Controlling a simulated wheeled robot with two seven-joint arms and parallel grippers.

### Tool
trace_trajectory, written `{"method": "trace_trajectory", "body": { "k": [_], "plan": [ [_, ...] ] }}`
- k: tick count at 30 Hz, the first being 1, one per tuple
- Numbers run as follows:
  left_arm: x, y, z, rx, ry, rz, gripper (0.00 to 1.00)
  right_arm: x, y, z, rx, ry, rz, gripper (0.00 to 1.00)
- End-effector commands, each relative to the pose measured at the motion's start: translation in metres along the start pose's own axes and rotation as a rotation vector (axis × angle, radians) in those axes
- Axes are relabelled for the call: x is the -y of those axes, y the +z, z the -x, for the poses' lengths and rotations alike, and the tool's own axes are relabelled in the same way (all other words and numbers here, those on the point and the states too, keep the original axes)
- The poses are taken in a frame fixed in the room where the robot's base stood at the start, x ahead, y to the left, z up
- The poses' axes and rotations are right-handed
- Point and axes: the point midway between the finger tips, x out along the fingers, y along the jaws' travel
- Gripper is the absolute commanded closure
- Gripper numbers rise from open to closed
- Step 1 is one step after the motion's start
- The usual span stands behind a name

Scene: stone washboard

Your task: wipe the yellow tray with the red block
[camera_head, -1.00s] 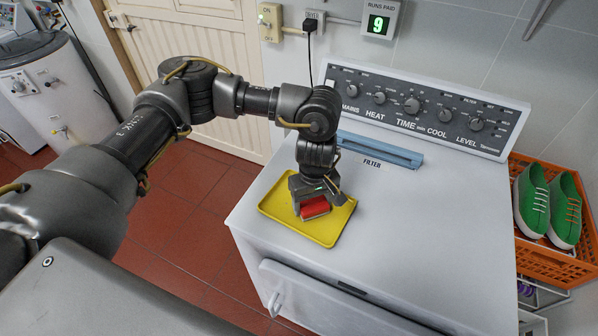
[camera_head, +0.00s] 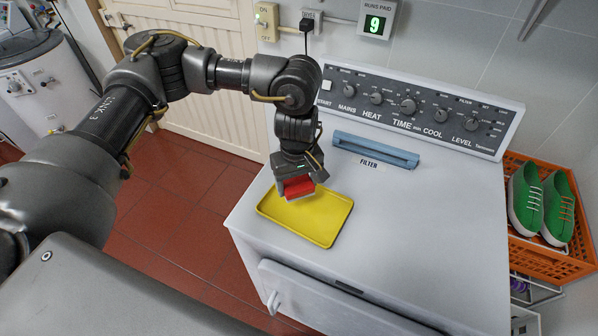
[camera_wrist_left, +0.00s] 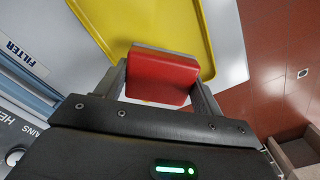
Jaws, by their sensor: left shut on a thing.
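The yellow tray (camera_head: 318,222) lies flat on top of the white machine, near its left edge. My left gripper (camera_head: 298,192) points down at the tray's back left part and is shut on the red block (camera_head: 298,187). In the left wrist view the red block (camera_wrist_left: 162,76) sits between the two fingers and overlaps the rim of the yellow tray (camera_wrist_left: 150,22). I cannot tell whether the block touches the tray. No marks can be made out on the tray. My right gripper is not in view.
A blue filter bar (camera_head: 375,150) lies behind the tray, before the control panel (camera_head: 410,105). The white top (camera_head: 430,230) is clear to the right. An orange crate (camera_head: 545,258) with green shoes (camera_head: 527,200) stands at far right. Red floor (camera_head: 170,225) lies left.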

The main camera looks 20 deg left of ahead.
Motion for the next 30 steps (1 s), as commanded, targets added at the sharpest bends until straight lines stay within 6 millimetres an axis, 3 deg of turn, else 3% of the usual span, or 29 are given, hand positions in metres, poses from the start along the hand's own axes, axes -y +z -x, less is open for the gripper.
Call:
{"method": "trace_trajectory", "body": {
  "k": [7, 24, 27, 30],
  "plan": [
    [0.001, -0.001, 0.021, -0.001, 0.0, 0.003, 0.57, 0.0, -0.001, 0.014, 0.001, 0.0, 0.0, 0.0],
    [0.001, 0.0, 0.021, 0.0, 0.0, 0.001, 0.57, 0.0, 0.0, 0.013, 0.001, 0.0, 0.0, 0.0],
    [0.007, 0.001, 0.019, -0.003, 0.004, -0.052, 0.57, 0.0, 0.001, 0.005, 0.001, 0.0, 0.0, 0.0],
    [0.025, 0.006, 0.016, -0.007, 0.009, -0.204, 0.57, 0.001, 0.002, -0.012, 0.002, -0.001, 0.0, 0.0]
  ]
}}
